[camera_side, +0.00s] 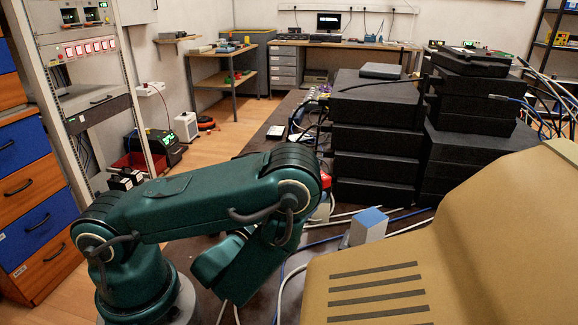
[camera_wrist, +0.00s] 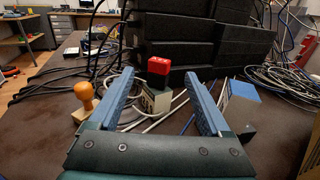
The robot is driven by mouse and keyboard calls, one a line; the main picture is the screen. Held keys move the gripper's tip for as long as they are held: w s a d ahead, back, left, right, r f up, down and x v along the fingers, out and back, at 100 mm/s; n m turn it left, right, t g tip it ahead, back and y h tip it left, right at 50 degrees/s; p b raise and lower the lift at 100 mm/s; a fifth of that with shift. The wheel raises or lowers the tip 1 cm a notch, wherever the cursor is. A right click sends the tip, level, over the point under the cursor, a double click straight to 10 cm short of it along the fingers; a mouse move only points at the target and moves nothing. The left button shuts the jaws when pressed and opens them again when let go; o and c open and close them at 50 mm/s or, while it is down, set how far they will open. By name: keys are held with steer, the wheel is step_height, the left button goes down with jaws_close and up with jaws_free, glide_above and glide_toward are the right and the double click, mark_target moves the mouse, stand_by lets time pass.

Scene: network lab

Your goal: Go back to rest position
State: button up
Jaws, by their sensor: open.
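My gripper (camera_wrist: 160,103) shows in the wrist view with its two blue fingers apart and nothing between them. It hangs over the brown table (camera_wrist: 35,135). Beyond the fingers is a pale block with a red top (camera_wrist: 158,66). An orange knobbed piece (camera_wrist: 86,93) is just left of the left finger. A grey block with a blue top (camera_wrist: 238,103) is just right of the right finger. In the side view my arm is folded, and its elbow and forearm hide the gripper.
Stacked black equipment boxes (camera_side: 375,140) stand behind the blocks. Loose cables (camera_wrist: 275,85) lie around them. A large tan casing (camera_side: 470,245) fills the right foreground of the side view. A metal rack (camera_side: 90,75) stands at left. The table at left in the wrist view is mostly clear.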

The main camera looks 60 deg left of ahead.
steer(key=shift+r, duration=0.1)
steer(key=s+a+r+n+g+y, duration=0.35)
steer(key=s+n+g, duration=0.4)
steer(key=n, duration=0.35)
steer(key=s+a+r+n+g+y, duration=0.2)
steer(key=s+a+n+g+y, duration=0.3)
steer(key=s+n+g, duration=0.4)
steer(key=s+d+f+n+t+h, duration=0.1)
steer(key=d+f+n+h, duration=0.2)
steer(key=d+n+h, duration=0.75)
steer(key=w+d+r+t+h, duration=0.3)
steer(key=d+t+h, duration=0.1)
steer(key=d, duration=0.1)
steer(key=shift+d+r+n+h, duration=0.2)
steer(key=shift+r+n+h, duration=0.15)
steer(key=shift+n, duration=0.1)
steer(key=shift+w, duration=0.1)
